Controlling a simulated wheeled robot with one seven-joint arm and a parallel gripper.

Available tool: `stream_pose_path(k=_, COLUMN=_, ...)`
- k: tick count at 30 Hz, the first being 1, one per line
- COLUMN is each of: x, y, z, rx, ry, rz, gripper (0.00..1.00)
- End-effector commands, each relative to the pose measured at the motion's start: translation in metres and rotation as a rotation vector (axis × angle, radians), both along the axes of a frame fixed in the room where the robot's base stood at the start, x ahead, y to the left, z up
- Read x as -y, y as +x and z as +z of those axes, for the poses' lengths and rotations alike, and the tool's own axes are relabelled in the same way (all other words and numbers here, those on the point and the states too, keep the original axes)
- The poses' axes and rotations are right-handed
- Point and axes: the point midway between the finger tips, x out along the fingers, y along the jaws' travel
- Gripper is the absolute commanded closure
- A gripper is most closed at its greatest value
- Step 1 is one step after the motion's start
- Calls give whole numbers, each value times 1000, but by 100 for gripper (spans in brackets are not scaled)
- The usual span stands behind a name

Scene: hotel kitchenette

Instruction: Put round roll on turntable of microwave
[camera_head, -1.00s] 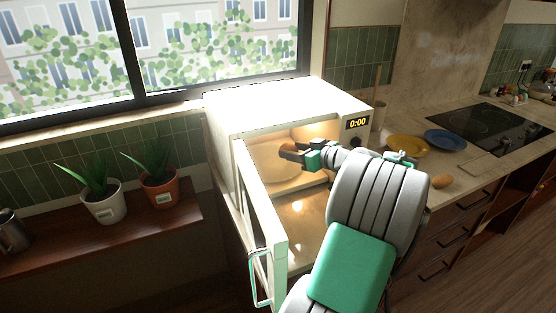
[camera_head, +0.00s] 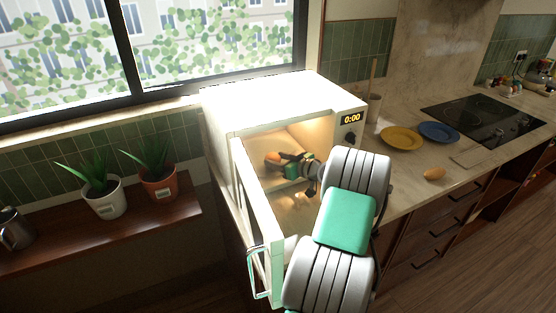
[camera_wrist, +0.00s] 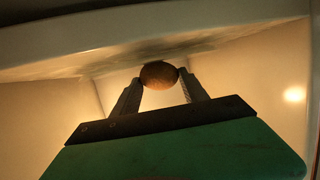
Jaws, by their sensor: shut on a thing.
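The round roll (camera_head: 272,159) is brown and sits between the fingertips of my gripper (camera_head: 281,159), inside the lit microwave (camera_head: 270,97). In the wrist view the roll (camera_wrist: 158,75) is pinched between both fingers of my gripper (camera_wrist: 158,82). The microwave door (camera_head: 258,215) stands open at the left of the opening. The turntable is not clearly visible; my gripper and arm cover much of the cavity floor. I cannot tell whether the roll touches anything below it.
On the counter right of the microwave are a yellow plate (camera_head: 401,139), a blue plate (camera_head: 439,132) and another brown roll-like item (camera_head: 434,174). Two potted plants, white pot (camera_head: 104,198) and orange pot (camera_head: 158,183), stand on the left shelf.

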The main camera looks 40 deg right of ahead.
Motion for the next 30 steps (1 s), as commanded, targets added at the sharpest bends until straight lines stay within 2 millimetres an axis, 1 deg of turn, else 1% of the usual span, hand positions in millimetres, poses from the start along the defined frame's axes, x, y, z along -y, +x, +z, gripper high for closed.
stream_pose_path(k=1, x=0, y=0, z=-3, rx=0, ry=0, rz=0, gripper=89)
stream_pose_path(k=2, x=0, y=0, z=-1, rx=0, ry=0, rz=0, gripper=46)
stream_pose_path(k=9, x=0, y=0, z=-1, rx=0, ry=0, rz=0, gripper=27)
stream_pose_path(k=16, x=0, y=0, z=0, rx=0, ry=0, rz=0, gripper=26)
stream_pose_path(k=19, x=0, y=0, z=6, rx=0, ry=0, rz=0, gripper=26)
stream_pose_path(k=21, x=2, y=-11, z=4, rx=0, ry=0, rz=-3, gripper=26)
stream_pose_path(k=23, x=2, y=-24, z=7, rx=0, ry=-1, rz=-5, gripper=26)
stream_pose_path(k=30, x=3, y=-84, z=25, rx=1, ry=-2, rz=-4, gripper=26)
